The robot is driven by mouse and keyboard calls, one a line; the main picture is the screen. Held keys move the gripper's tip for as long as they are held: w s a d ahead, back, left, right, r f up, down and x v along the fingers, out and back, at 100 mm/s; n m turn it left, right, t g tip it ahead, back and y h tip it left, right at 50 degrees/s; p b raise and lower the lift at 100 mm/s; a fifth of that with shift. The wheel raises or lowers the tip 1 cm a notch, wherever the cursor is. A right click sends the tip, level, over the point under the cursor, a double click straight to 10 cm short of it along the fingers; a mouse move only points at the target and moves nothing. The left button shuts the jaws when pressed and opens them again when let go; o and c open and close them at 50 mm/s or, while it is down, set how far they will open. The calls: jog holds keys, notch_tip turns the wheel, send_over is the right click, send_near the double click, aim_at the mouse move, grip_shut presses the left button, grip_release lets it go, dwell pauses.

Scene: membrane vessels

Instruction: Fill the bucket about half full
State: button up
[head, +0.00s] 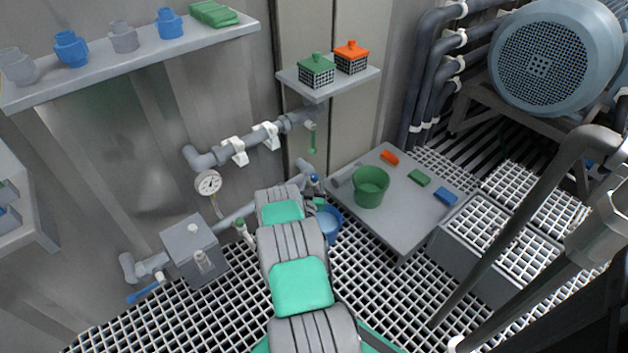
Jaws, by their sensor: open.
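A blue bucket (331,224) stands low beside the wall pipe, partly hidden behind my arm. Its contents cannot be made out. A green bucket-like tub (370,188) stands upright on the grey low table to its right. A small tap with a blue knob (315,181) is on the wall pipe just above the blue bucket. My gripper (313,202) shows only as a small dark part at the end of my arm, close to the tap and above the blue bucket. It is open; most of it is hidden. Whether it touches the tap cannot be told. No water stream is visible.
The grey table (405,225) also bears orange, green and blue blocks. A pressure gauge (208,184), a green-topped valve (240,226) and a grey box (197,250) are left of my arm. A rail (500,240) crosses the right side. Grating covers the floor.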

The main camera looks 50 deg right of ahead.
jog(key=shift+w+d, duration=0.35)
jog(key=shift+d, duration=0.15)
jog(key=shift+c, duration=0.6)
grip_shut()
